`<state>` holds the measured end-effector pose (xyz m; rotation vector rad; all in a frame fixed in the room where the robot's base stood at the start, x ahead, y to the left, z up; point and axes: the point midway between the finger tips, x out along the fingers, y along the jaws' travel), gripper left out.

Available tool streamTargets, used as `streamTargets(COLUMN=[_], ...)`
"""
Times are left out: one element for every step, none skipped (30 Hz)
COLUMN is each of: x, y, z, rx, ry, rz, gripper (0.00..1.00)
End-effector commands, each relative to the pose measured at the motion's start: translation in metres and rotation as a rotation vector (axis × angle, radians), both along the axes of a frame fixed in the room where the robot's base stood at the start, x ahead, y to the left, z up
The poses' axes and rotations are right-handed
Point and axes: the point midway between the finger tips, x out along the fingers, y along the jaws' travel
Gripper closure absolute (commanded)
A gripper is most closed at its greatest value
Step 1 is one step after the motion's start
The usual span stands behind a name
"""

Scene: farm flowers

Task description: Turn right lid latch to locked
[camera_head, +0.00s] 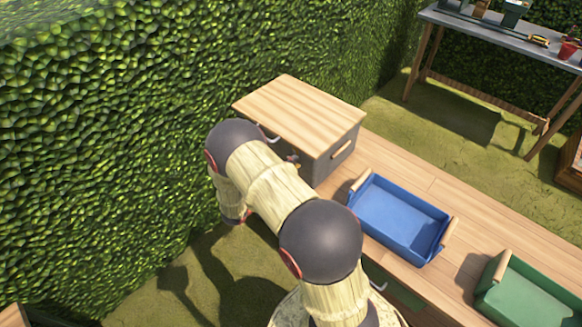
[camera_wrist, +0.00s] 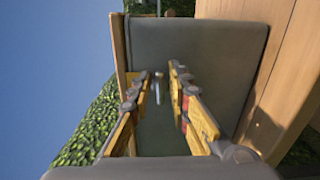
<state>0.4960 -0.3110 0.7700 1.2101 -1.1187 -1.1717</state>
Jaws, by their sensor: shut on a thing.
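The grey box (camera_head: 322,168) with a wooden lid (camera_head: 300,112) stands at the far end of the wooden bench. In the wrist view, the box's grey front (camera_wrist: 225,70) fills the middle, with the lid's wooden edge (camera_wrist: 118,50) on the left. The small metal lid latch (camera_wrist: 157,90) shows between the fingers. In the head view my arm hides the gripper. A small brass-coloured fitting (camera_head: 293,158) shows on the box front there. The latch's exact angle is hard to tell.
A blue tray (camera_head: 385,232) with wooden handles sits on the bench right of the box. A green tray (camera_head: 520,308) sits nearer the front. A tall hedge (camera_head: 100,130) stands close on the left. A grey-topped table (camera_head: 480,30) stands at the back right.

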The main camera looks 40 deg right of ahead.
Motion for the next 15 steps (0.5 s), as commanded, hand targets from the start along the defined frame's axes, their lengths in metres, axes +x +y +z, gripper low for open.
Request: streamTargets(x=[0.0001,0.0,0.0,-0.0001,-0.0001,-0.0001,-0.0001,-0.0001,-0.0001,-0.0001,-0.0001,-0.0002,-0.0001,-0.0001,-0.0002], y=[0.0003,0.0003,0.0003,0.0003,0.0003,0.0003,0.0003,0.0003,0.0003,0.0003,0.0003,0.0003,0.0003,0.0003,0.0003], z=[-0.0016,-0.0018,-0.0018,-0.0017,-0.0017,-0.0016,-0.0015,-0.0015,-0.0014,-0.0014,-0.0013,-0.0013,-0.0012,-0.0012,-0.0012], rx=[0.002,0.003,0.004,0.004,0.004,0.005,0.005,0.006,0.006,0.006,0.006,0.006,0.006,0.006,0.006], ry=[-0.015,-0.023,-0.032,-0.038,-0.044,-0.05,-0.054,-0.057,-0.059,-0.061,-0.061,-0.062,-0.062,-0.062,-0.062], rz=[0.001,0.001,0.001,0.001,0.001,0.001,0.001,0.001,0.001,0.001,0.001,0.001,0.001,0.001,0.001], gripper=[1.0,1.0,1.0,1.0,1.0,1.0,1.0,1.0,1.0,1.0,1.0,1.0,1.0,1.0,1.0])
